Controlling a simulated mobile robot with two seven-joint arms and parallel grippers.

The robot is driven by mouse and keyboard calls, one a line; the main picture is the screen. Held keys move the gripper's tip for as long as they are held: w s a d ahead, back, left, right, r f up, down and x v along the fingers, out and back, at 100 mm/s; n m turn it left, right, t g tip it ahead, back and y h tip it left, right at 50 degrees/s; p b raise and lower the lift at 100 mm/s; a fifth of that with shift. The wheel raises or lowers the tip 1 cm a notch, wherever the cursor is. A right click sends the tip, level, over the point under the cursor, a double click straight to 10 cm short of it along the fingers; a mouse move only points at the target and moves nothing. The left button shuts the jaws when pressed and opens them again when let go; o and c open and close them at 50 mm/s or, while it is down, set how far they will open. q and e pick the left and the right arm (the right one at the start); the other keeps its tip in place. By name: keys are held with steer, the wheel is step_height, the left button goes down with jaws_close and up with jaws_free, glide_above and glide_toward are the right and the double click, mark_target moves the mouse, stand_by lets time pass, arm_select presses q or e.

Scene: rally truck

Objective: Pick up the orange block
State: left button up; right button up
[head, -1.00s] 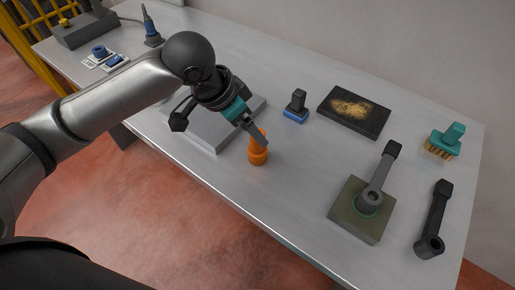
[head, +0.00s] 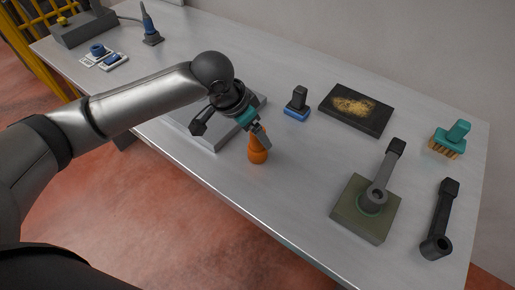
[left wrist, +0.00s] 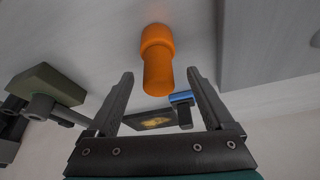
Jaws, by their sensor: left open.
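The orange block (head: 257,154) stands on the table near its front edge, in the middle of the head view. It looks like a rounded orange piece with a wider lower part, and its upper part is partly hidden by my gripper. In the left wrist view the orange block (left wrist: 158,58) lies ahead of the fingers, roughly centred between them. My left gripper (head: 263,142) is at the block's top from above and is open. In the left wrist view, its two fingers (left wrist: 157,85) are spread apart, with no visible contact on the block. My right gripper is not in view.
A grey slab (head: 215,135) lies just left of the block. A blue-based stamp-like tool (head: 296,112), a dark tray (head: 378,122), a teal brush (head: 453,134), an olive block with a grey lever (head: 349,218) and a black lever (head: 441,212) stand to the right.

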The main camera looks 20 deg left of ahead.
mark_target(257, 154)
arm_select(q)
steer(key=b+x, duration=0.1)
steer(key=x, duration=0.3)
steer(key=shift+w+d+f, duration=0.15)
steer(key=shift+d+f, duration=0.05)
steer(key=shift+f, duration=0.15)
jaws_close()
stand_by(0.3)
steer(key=shift+r, duration=0.1)
